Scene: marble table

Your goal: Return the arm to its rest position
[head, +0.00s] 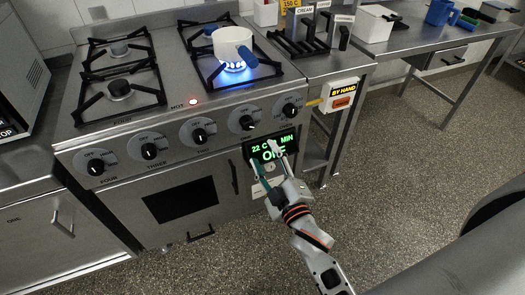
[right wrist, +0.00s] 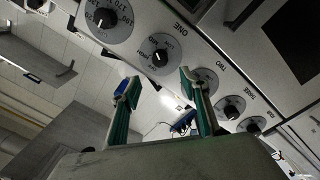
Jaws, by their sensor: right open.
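My right arm (head: 318,255) reaches up from the bottom of the head view. My left gripper is not in view.
A white pot (head: 228,41) stands over a lit blue flame on the stove (head: 185,82). Several control knobs (head: 198,134) line its front. An oven door (head: 180,205) is below. A steel table (head: 410,42) with containers stands at the right. Open floor (head: 400,150) lies right of the stove.

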